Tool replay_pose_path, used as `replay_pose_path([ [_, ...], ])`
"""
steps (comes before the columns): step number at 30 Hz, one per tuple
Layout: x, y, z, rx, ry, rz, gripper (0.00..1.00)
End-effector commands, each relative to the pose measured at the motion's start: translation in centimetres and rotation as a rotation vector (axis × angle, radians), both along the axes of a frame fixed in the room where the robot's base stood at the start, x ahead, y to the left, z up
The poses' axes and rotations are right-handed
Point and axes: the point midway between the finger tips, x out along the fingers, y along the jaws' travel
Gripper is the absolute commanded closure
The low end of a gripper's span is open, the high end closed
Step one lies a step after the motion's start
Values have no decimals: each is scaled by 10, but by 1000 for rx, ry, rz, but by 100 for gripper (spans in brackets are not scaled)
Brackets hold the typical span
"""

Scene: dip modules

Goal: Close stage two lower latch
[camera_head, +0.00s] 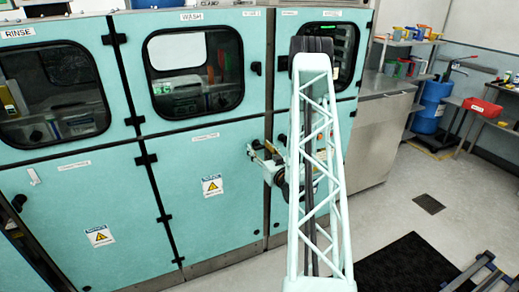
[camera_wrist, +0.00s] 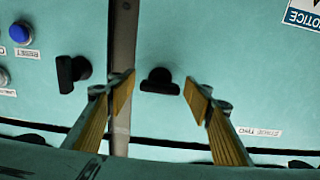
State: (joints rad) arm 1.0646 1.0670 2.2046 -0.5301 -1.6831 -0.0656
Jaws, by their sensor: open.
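The stage two lower door (camera_head: 190,165) is a teal panel under the WASH window, flush with its neighbours in the head view. In the head view my gripper (camera_head: 261,154) is at this door's right edge, and my arm and gripper hide the latch.
A second black latch (camera_wrist: 70,73) stands across the post, its bar upright in the picture. A blue button (camera_wrist: 20,33) is at the wrist view's left edge. A steel cabinet (camera_head: 375,135) and blue drum (camera_head: 431,105) stand right. Open floor (camera_head: 375,205) lies in front.

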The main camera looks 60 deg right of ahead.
Motion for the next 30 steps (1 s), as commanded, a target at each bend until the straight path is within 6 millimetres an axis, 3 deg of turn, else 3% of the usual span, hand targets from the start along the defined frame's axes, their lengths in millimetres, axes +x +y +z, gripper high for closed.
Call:
replay_pose_path([
  [3, 0, 0, 0, 0, 0, 0, 54],
  [11, 0, 0, 0, 0, 0, 0, 78],
  [30, 0, 0, -1, 103, -63, 0, 78],
])
